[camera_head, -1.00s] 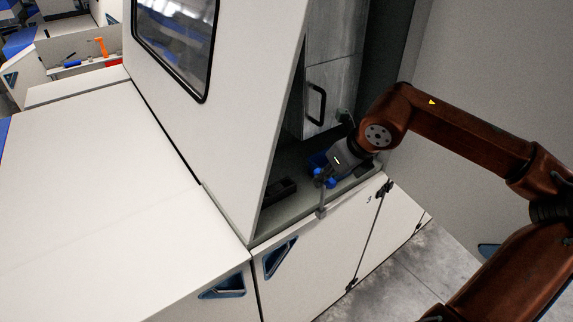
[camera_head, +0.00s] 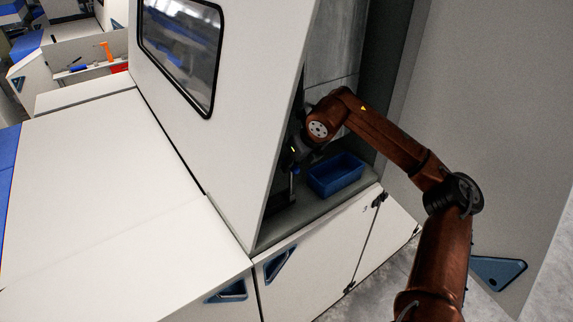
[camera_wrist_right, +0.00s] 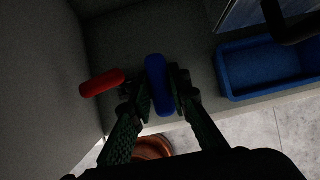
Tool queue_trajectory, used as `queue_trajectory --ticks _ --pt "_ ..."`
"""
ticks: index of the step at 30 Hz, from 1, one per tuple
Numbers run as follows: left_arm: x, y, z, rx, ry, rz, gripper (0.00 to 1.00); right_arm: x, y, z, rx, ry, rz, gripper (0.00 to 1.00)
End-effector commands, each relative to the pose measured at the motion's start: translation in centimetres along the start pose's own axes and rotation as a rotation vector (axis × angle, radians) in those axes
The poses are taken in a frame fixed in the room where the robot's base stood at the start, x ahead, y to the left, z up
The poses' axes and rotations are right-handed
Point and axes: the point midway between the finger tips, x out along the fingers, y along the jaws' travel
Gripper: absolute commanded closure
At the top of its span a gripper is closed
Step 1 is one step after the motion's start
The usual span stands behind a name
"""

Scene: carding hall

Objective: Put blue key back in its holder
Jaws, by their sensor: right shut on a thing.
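The blue key (camera_wrist_right: 158,88) sits between the two fingers of my right gripper (camera_wrist_right: 158,103) in the wrist view, its rounded blue handle pointing up the picture. In the head view my right gripper (camera_head: 294,166) is inside the open machine recess, at its left side, with a bit of the blue key (camera_head: 296,171) showing. A red handle (camera_wrist_right: 102,83) lies just left of the blue one in the wrist view. A dark block (camera_head: 279,202) low at the recess's left may be the holder; its slots cannot be made out. My left gripper is out of view.
A blue open bin (camera_head: 335,175) stands on the recess shelf, right of my gripper; it also shows in the wrist view (camera_wrist_right: 265,68). The slanted white machine panel (camera_head: 220,130) closes off the left side. The shelf's front edge is near.

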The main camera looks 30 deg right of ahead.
Motion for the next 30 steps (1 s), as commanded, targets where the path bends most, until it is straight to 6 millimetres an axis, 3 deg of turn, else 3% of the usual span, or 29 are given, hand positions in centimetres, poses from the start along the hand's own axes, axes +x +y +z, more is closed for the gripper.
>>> queue_trajectory --ticks 3,7,17,28,29,30 --pt "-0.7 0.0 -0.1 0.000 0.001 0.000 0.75 0.7 0.1 1.8 0.000 -0.003 0.004 1.00" --pt "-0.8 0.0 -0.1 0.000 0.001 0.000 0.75 1.3 0.0 2.4 0.000 -0.001 0.001 1.00" --pt "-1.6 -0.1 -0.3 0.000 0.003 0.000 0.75 4.2 -0.1 0.6 -0.001 -0.001 0.000 1.00" --pt "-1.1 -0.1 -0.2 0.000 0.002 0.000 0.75 4.8 -0.1 0.3 0.000 -0.002 0.000 1.00" --pt "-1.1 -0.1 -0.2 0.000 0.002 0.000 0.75 4.8 -0.1 0.3 0.000 0.000 -0.001 0.82" --pt "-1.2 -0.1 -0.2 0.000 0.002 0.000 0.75 4.7 -0.1 0.3 0.000 0.000 -0.001 0.79"
